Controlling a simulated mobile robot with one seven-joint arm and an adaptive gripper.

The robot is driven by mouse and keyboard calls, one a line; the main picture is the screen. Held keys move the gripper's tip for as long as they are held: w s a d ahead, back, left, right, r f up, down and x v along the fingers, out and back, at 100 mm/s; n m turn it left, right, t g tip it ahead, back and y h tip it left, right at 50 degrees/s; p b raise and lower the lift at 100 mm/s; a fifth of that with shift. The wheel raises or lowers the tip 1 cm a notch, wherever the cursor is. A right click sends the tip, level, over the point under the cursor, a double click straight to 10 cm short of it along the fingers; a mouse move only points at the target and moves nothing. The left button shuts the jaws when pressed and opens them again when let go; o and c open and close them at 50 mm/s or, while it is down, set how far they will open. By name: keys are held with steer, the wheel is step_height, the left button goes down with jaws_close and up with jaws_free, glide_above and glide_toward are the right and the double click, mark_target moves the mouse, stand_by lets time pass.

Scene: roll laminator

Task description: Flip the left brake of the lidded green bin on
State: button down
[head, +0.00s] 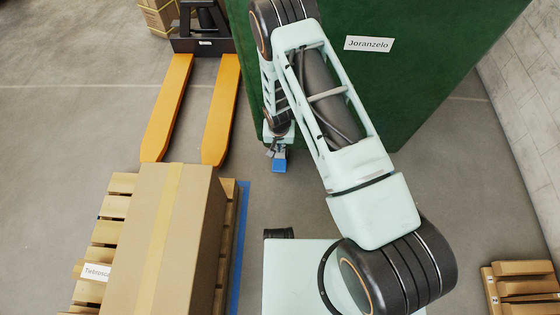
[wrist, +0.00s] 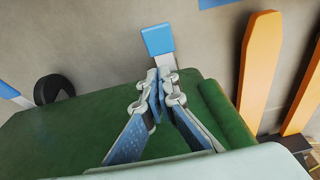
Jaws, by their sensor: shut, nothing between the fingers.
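The green bin (head: 420,60) stands at the top of the head view with a white "Joranzelo" label on its face. It also shows in the wrist view (wrist: 50,130). A blue brake pedal (head: 279,166) sticks out at the bin's lower left, and it shows in the wrist view (wrist: 158,39) on a grey stem. My gripper (wrist: 160,88) is shut and empty, with its fingertips close to that stem; I cannot tell whether they touch. In the head view my gripper (head: 274,148) is just above the pedal, partly hidden by my arm. The lid is not clearly visible.
A second blue pedal (wrist: 8,90) and a black wheel (wrist: 52,89) show at the wrist view's left. Orange pallet-jack forks (head: 168,105) lie left of the bin. A cardboard box (head: 165,240) on a pallet stands below them. Another pallet (head: 522,290) is at lower right.

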steer(key=b, duration=0.4)
glide_toward(280, 165)
steer(key=f, duration=0.1)
steer(key=w+f, duration=0.1)
steer(key=f, duration=0.3)
steer(key=shift+w, duration=0.3)
steer(key=shift+s+f, duration=0.15)
steer(key=shift+f, duration=0.6)
